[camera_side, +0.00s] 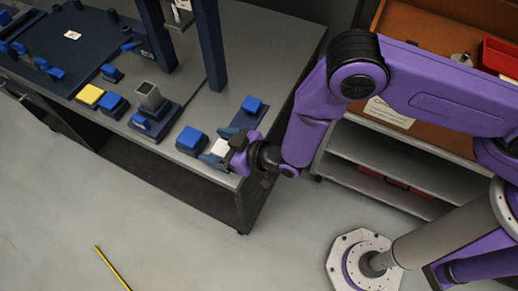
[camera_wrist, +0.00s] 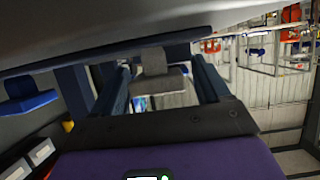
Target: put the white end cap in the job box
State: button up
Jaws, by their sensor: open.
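The white end cap (camera_side: 220,147) sits near the front right corner of the dark workbench in the side view. My gripper (camera_side: 224,147) is open around it at bench level, one finger on either side. In the wrist view, a pale grey piece (camera_wrist: 155,66), apparently the cap, shows between the two open fingers (camera_wrist: 165,85). I cannot tell whether the fingers touch it. An open brown-lined box (camera_side: 412,22) with a pale label on its front stands at the right, apparently the job box. My arm hides part of it.
Blue blocks stand close to my gripper, one to the left (camera_side: 191,140) and one behind (camera_side: 252,105). A square grey tube (camera_side: 149,95) stands upright in a fixture. A red tray (camera_side: 500,57) is in the box.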

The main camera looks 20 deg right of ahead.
jog(key=v, duration=1.7)
jog(key=shift+d+r, duration=0.1)
jog(key=shift+d, duration=0.1)
jog(key=s+d+r+g+h, duration=0.1)
jog(key=d+r+g+h, duration=0.1)
jog(key=d, duration=0.4)
jog(key=s+d+r+n+g+h, duration=0.1)
jog(key=d+r+g+h, duration=0.1)
jog(key=d+r+g, duration=0.3)
jog(key=shift+s+d+r, duration=0.2)
jog(key=shift+s+d, duration=0.15)
jog(key=shift+d, duration=0.2)
jog(key=s+d+r+n+h, duration=0.1)
jog(key=s+d+r, duration=0.1)
jog(key=d, duration=0.5)
jog(key=s+d+r+g+h, duration=0.1)
jog(key=s+d+r+h, duration=0.1)
jog(key=d, duration=0.5)
jog(key=s+d+r+n+g+h, duration=0.1)
jog(key=s+d+r+h, duration=0.1)
jog(key=s+d+r, duration=0.2)
jog(key=shift+s+d+r+n, duration=0.1)
jog(key=shift+d+r, duration=0.1)
jog(key=shift+d, duration=0.4)
jog(key=shift+d+r+n, duration=0.1)
jog(key=shift+d+r, duration=0.1)
jog(key=shift+d, duration=0.4)
jog(key=shift+s+d+r+n, duration=0.1)
jog(key=shift+d+r, duration=0.1)
jog(key=shift+d, duration=0.45)
